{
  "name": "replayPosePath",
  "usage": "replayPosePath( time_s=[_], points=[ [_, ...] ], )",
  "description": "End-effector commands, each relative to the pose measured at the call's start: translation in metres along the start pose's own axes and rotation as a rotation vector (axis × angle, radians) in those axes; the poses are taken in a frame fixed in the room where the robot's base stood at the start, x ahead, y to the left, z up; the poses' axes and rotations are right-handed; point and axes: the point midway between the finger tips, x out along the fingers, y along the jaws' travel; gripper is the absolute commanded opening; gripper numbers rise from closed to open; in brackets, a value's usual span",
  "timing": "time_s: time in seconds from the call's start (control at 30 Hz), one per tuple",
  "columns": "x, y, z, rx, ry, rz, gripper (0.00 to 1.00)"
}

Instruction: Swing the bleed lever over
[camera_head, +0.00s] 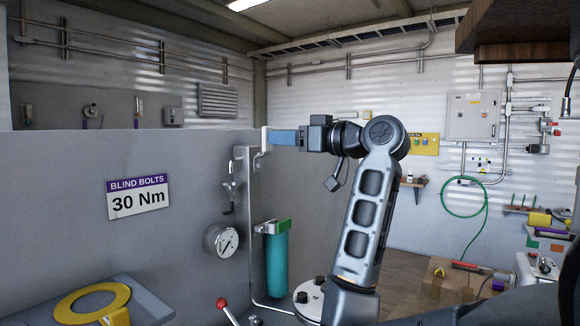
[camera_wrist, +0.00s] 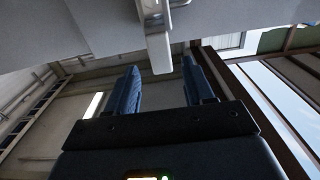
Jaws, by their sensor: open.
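My gripper (camera_head: 272,138) is raised at the top edge of the grey panel, with its blue fingers pointing left. It is open. A pale upright bar (camera_head: 264,141) stands at the fingertips, at the top of a bracket and pipe; it may be the bleed lever, but no label shows. In the wrist view, the bar (camera_wrist: 159,48) reaches in between the two fingertips of my gripper (camera_wrist: 163,72), with gaps on both sides. Whether it touches a finger in depth is unclear. A red-knobbed lever (camera_head: 222,303) leans at the bottom of the head view, its base cut off.
A pressure gauge (camera_head: 222,241) and a teal filter housing (camera_head: 276,262) are mounted below the bar. A "BLIND BOLTS 30 Nm" sign (camera_head: 138,191) is on the grey panel (camera_head: 60,220). A yellow ring (camera_head: 92,303) lies at lower left.

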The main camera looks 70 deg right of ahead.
Motion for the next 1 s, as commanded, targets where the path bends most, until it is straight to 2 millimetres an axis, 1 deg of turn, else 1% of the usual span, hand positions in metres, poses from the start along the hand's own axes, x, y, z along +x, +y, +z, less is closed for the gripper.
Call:
replayPosePath(
  time_s=[0.1, 0.37, 0.8, 0.87, 1.0],
  points=[
    [0.014, -0.001, 0.001, 0.001, -0.001, -0.004, 0.52],
    [0.042, -0.001, 0.001, 0.0, 0.0, -0.003, 0.52],
    [0.042, 0.0, 0.0, 0.0, 0.0, 0.0, 0.52],
    [0.042, 0.0, 0.0, 0.0, 0.0, 0.0, 0.48],
    [0.042, 0.0, 0.0, 0.0, 0.0, 0.0, 0.35]
  ],
)
